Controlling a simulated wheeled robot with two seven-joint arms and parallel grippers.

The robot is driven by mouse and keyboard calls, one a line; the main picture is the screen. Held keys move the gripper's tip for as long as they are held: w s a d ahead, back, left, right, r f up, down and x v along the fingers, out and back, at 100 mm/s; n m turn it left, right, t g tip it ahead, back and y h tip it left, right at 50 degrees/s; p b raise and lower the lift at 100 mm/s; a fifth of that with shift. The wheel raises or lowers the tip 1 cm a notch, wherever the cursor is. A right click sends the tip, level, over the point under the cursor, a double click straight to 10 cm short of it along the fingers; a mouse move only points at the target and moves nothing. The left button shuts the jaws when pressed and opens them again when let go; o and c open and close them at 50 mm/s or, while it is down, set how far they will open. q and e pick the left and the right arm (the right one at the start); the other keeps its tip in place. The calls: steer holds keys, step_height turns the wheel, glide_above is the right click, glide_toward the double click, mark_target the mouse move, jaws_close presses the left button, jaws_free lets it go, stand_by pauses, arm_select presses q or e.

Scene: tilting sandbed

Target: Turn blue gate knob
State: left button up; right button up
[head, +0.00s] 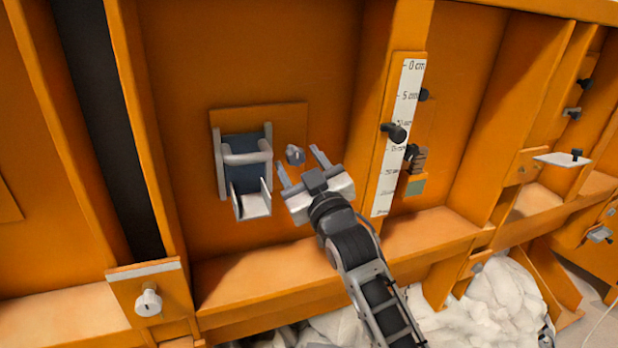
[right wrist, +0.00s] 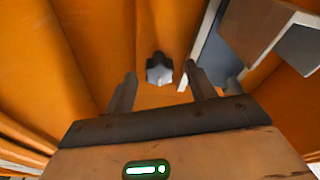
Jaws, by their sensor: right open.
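The blue gate (head: 249,179) is a blue panel in a grey frame with bars, set on an orange plate on the orange wall. A small grey knob (head: 295,155) sits on the wall just right of it. It also shows in the right wrist view (right wrist: 159,69), straight ahead. My right gripper (head: 297,159) is open and empty, its fingers pointing at the knob, one towards each side. In the right wrist view its fingertips (right wrist: 160,73) have the knob between them in the picture; whether they touch it, I cannot tell. My left gripper is not in view.
A white centimetre scale (head: 398,140) with black knobs stands right of my arm. An orange ledge (head: 260,270) runs below the gate. A white knob (head: 148,300) is on a bracket at lower left. White rubble (head: 490,300) lies at lower right.

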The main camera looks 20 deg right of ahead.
steer(key=b+v, duration=0.3)
steer(key=v, duration=1.2)
steer(key=shift+s, duration=0.35)
steer(key=shift+f, duration=0.2)
steer(key=s+a+f+m+g, duration=0.1)
steer(key=s+f+g, duration=0.2)
steer(key=f, duration=0.7)
steer(key=s+a+f+m+g, duration=0.1)
steer(key=s+a+f+g, duration=0.15)
steer(key=f, duration=0.75)
steer(key=s+a+f+m+g+y, duration=0.1)
steer(key=s+f+g, duration=0.4)
steer(key=s+f, duration=0.6)
step_height(320, 180, down, 3)
steer(key=shift+s+a+f+g, duration=0.25)
steer(key=shift+a+g, duration=0.1)
steer(key=shift+a, duration=0.25)
